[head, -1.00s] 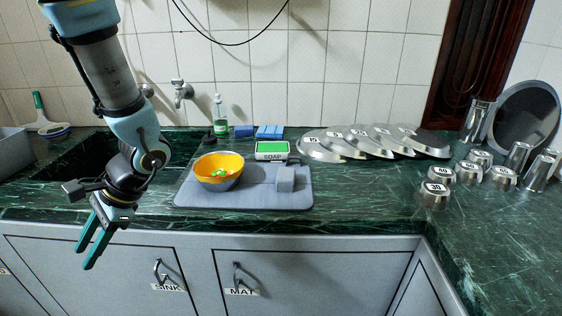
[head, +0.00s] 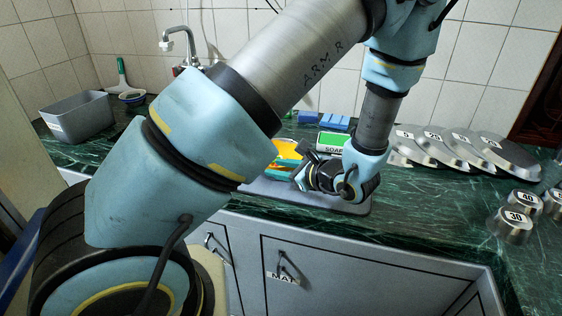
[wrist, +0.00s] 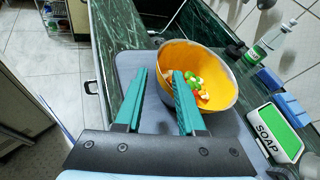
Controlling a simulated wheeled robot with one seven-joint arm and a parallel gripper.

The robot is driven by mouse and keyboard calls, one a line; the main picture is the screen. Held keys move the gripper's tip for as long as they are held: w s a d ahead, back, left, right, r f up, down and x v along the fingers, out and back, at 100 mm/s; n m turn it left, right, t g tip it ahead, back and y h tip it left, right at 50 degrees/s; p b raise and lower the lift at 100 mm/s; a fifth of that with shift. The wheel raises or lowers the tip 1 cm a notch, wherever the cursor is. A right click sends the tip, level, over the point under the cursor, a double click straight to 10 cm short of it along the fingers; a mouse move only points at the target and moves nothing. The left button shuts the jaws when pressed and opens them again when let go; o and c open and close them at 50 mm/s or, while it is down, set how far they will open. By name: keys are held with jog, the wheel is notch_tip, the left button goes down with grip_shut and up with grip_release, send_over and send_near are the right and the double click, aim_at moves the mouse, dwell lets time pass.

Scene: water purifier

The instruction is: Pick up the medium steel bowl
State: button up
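The bowl (head: 287,148) stands upright on the grey mat (head: 262,187). Its inside is yellow-orange and its outside is grey steel. In the wrist view the bowl (wrist: 218,62) holds several small green, red and white pieces (wrist: 197,86). My gripper (head: 283,168) is at the bowl, partly hidden by my arm in the head view. In the wrist view my gripper (wrist: 160,75) is open with teal fingers. One finger overlaps the bowl's inside and the other is outside its near-left rim. I cannot tell whether either finger touches the wall.
A green soap box (head: 333,142) and blue sponges (head: 322,119) are behind the mat. A grey bin (head: 78,116) stands at the left. A soap bottle (wrist: 272,40) is behind the bowl.

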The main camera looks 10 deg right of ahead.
aim_at(265, 166)
jog(key=p+x, duration=0.1)
jog(key=x, duration=0.3)
jog(key=shift+w+a, duration=0.2)
jog(key=shift+a, duration=0.05)
jog(key=shift+w+a+f, duration=0.25)
jog(key=shift+w, duration=0.15)
grip_shut()
dwell(0.9)
